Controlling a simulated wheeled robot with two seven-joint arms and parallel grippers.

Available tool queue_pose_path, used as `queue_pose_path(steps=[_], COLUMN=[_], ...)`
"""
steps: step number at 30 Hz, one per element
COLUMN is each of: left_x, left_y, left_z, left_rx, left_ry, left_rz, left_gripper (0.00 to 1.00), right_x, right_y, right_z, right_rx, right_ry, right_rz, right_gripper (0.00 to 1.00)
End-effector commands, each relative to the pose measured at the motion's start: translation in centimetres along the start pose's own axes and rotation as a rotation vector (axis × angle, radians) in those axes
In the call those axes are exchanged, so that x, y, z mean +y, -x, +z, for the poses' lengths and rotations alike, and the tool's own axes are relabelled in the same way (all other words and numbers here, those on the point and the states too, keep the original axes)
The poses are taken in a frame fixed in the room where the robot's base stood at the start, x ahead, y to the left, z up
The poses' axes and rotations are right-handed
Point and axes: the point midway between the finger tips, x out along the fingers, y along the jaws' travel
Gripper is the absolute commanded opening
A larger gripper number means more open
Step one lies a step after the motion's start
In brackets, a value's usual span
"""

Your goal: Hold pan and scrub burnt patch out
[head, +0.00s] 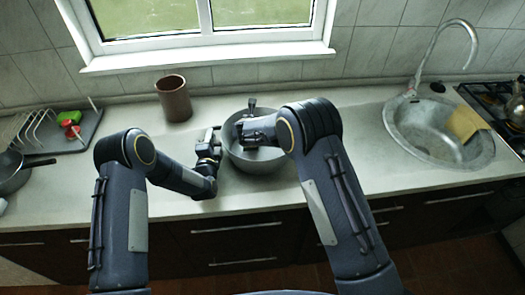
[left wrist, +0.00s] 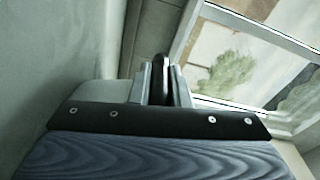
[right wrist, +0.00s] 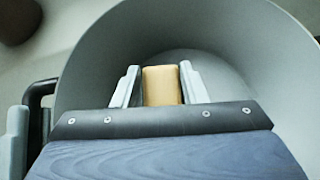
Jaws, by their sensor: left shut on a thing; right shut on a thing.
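The grey pan (head: 262,163) stands on the counter below the window. My left gripper (head: 212,138) is at the pan's left side, shut on its dark handle, which shows between the fingers in the left wrist view (left wrist: 161,72). My right gripper (right wrist: 160,88) reaches down into the pan and is shut on a tan sponge (right wrist: 161,86). The pan's curved grey wall (right wrist: 245,45) surrounds it in the right wrist view. The sponge and most of the pan floor are hidden in the head view by my right arm. I cannot see a burnt patch.
A brown canister (head: 174,98) stands behind and left of the pan. A dish rack (head: 24,130) and dark pan (head: 12,172) are at far left.

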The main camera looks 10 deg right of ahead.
Motion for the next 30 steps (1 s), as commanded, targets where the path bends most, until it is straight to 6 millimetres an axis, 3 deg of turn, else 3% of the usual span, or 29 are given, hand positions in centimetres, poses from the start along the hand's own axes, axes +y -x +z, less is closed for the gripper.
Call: queue_pose_path(steps=[30], left_x=[0.1], left_y=[0.0], left_z=[0.0], left_rx=[-0.001], left_ry=[0.002], left_rz=[0.003], left_gripper=[0.0], right_x=[-0.6], right_y=[-1.4], right_z=[-1.4], right_rx=[-0.001], right_ry=[0.0], right_rz=[-0.001], right_gripper=[0.03])
